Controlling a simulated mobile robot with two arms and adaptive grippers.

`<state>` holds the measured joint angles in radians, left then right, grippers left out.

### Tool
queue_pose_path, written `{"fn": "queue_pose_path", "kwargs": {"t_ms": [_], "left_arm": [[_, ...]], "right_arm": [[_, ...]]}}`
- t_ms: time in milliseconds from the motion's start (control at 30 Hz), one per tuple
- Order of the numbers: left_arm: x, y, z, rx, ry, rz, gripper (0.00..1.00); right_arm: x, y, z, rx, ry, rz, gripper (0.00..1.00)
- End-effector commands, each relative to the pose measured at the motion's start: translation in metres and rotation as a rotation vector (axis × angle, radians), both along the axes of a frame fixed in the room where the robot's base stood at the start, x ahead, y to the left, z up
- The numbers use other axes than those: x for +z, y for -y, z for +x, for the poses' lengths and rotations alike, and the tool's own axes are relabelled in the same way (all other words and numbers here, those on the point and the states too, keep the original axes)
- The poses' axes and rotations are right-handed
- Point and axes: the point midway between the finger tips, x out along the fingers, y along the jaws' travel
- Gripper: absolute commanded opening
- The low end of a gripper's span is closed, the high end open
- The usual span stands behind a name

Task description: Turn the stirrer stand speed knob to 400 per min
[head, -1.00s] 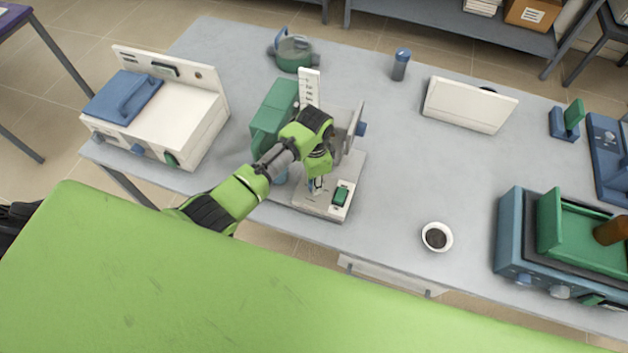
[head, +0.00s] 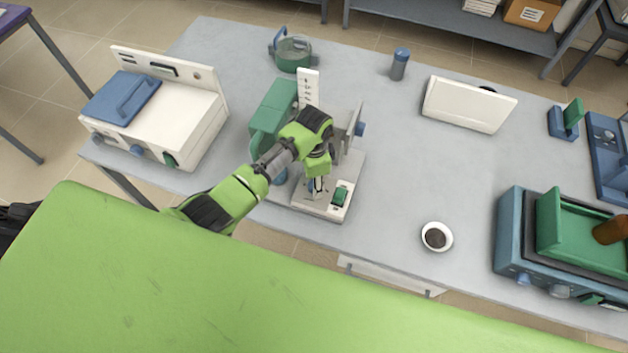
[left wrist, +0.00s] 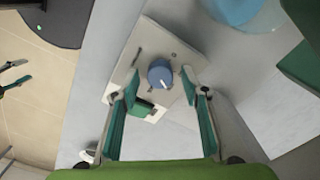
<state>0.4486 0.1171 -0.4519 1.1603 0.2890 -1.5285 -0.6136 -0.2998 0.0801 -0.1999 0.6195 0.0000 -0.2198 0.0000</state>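The stirrer stand is in the middle of the bench in the head view, with a pale base (head: 325,208), a green switch (head: 340,196) and a green block behind my arm. Its blue speed knob with a white pointer line shows in the left wrist view (left wrist: 160,73). My left gripper (left wrist: 158,86) is open, its two green-padded fingers on either side of the knob with gaps visible. In the head view my left gripper (head: 317,186) points down over the base. I cannot read a scale around the knob. My right gripper is not in view.
A white box device (head: 165,118) with a blue lid stands left. A small bowl of dark material (head: 437,237) and a blue-green device (head: 520,240) stand right. A green kettle-like vessel (head: 293,53) and a capped bottle (head: 399,64) stand behind. The bench (head: 400,160) between is clear.

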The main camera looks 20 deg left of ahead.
Motion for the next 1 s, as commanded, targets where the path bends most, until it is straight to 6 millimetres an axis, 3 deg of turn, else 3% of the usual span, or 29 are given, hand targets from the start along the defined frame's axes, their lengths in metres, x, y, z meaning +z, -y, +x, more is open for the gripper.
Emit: {"fn": "queue_pose_path", "kwargs": {"t_ms": [167, 633, 800, 1000], "left_arm": [[0.011, 0.0, 0.001, 0.0, 0.003, -0.001, 0.41], [0.102, 0.0, 0.002, 0.0, 0.003, -0.001, 0.41], [0.117, 0.0, 0.001, -0.001, 0.001, 0.0, 0.41], [0.12, 0.0, 0.001, 0.0, -0.001, 0.0, 0.41]], "right_arm": [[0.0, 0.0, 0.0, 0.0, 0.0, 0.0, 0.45], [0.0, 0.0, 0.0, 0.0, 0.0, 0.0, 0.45], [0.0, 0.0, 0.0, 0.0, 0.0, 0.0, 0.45], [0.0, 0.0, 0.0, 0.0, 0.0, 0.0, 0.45]]}}
